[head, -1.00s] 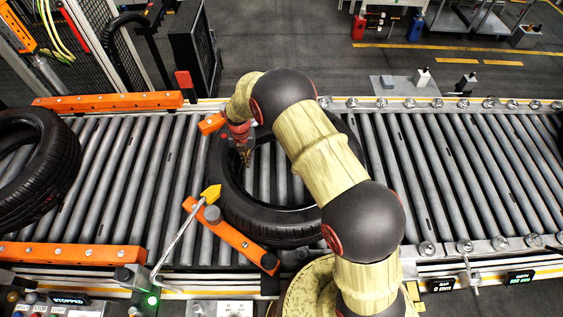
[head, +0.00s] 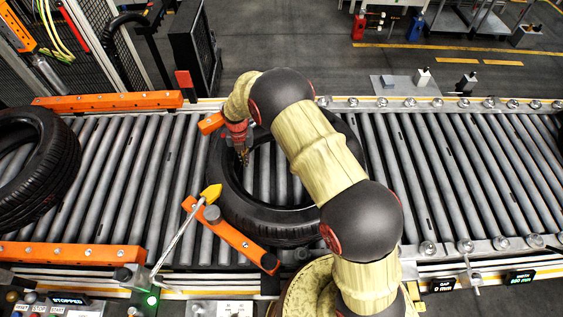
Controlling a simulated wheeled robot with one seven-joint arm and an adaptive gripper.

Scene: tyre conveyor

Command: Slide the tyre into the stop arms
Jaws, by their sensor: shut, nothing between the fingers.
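The black tyre (head: 265,217) lies flat on the roller conveyor, partly hidden behind my arm. The near orange stop arm (head: 238,240) slants across the rollers, and the tyre's lower left side is against or very close to it. The far orange stop arm (head: 211,123) shows only in part at the tyre's upper left; my gripper and arm hide the rest. My gripper (head: 244,160) is shut and empty. It points down inside the tyre's hole, near the left inner edge; I cannot tell whether it touches the rubber.
Another tyre (head: 38,170) rests on the left end of the conveyor (head: 455,180). Orange guide rails (head: 108,101) edge the left part. A lever with a yellow tip (head: 210,194) rises by the near stop arm. A display (head: 69,300) reads STOPPED.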

